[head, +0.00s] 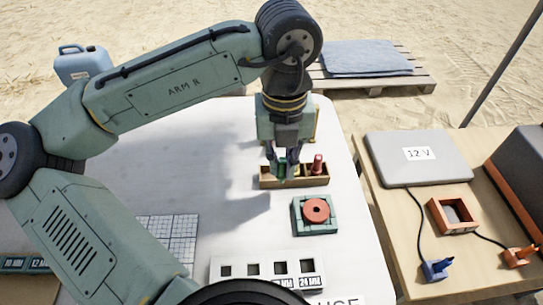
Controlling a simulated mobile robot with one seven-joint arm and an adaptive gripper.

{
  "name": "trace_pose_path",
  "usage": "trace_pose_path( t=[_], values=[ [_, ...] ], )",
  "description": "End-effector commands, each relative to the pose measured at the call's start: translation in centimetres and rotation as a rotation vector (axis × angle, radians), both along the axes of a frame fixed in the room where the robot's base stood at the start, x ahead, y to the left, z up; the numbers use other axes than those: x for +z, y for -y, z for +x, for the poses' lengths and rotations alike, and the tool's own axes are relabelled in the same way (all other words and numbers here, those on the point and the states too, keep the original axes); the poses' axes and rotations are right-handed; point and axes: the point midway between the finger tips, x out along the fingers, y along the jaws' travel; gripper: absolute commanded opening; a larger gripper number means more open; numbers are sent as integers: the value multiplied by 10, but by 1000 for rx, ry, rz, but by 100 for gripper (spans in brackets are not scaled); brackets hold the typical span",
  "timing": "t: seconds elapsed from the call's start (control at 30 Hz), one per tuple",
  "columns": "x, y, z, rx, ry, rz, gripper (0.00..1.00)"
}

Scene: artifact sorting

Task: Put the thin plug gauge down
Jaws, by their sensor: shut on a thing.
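My gripper (283,166) points down over the left part of a small wooden holder (313,181) on the white table. It is shut on a slim piece, which I take to be the thin plug gauge. The fingers hide most of it, and only a little green shows between them. I cannot tell whether its lower end touches the holder's floor. A red plug (318,163) stands upright in the right part of the holder, beside the fingers.
A green square block with an orange ring (317,210) sits just in front of the holder. A white rack with square holes (268,284) is nearer.

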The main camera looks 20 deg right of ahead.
Motion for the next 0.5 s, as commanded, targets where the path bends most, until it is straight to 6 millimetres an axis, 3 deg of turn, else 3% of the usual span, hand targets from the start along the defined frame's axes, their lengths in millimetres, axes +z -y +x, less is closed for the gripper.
trace_pose_path(
  t=[0.1, 0.2, 0.33, 0.5],
  values=[
    [-1, -5, 25, 4, 0, 2, 0],
    [-3, -6, 36, 2, 0, 1, 0],
    [-7, -8, 41, 0, 2, 3, 0],
    [-31, -8, 41, 1, 1, 4, 0]
  ],
)
